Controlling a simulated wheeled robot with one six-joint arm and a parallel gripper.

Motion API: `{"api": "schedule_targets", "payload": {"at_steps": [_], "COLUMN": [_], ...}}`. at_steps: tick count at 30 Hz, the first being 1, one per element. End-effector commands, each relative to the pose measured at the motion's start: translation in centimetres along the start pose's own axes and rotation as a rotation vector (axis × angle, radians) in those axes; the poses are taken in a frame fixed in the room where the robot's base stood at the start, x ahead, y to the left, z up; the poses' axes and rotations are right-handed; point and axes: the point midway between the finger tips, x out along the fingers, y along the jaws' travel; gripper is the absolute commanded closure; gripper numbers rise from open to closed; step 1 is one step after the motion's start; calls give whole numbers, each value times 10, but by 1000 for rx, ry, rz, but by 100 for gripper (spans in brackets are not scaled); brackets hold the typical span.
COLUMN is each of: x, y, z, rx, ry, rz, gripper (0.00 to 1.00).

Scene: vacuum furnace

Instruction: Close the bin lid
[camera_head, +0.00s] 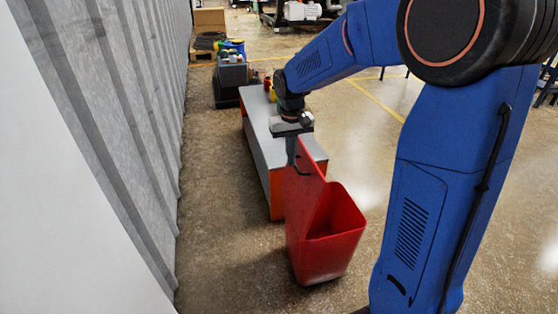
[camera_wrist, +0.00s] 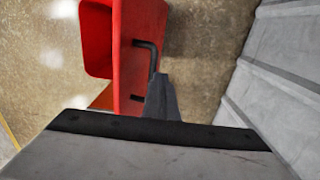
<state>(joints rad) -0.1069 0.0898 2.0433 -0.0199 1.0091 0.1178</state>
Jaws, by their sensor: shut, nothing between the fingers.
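The red bin (camera_head: 330,235) stands on the floor with its mouth uncovered. In the wrist view the bin (camera_wrist: 97,45) is at the upper left, and the lid (camera_wrist: 136,45) is seen nearly edge-on. A black bar handle (camera_wrist: 148,52) sticks out from the lid's outer face. My gripper (camera_head: 291,161) is shut and empty, pointing down beside the lid's outer face. In the wrist view its fingertips (camera_wrist: 163,78) are close to the handle; I cannot tell whether they touch.
A grey-topped orange cabinet (camera_head: 262,135) stands just behind the bin. A grey corrugated wall (camera_head: 130,100) runs along the left. A dark cart (camera_head: 230,80) with items is farther back. Floor between the wall and bin is clear.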

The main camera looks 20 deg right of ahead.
Motion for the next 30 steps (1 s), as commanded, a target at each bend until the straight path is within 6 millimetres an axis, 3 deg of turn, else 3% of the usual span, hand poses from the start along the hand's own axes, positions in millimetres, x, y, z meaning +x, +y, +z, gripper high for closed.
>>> {"api": "schedule_targets", "payload": {"at_steps": [16, 30], "x": [13, 42], "y": [82, 148], "z": [1, 1], "rx": [7, 8], "ry": [-3, -4], "rz": [-282, -534], "gripper": [100, 100]}}
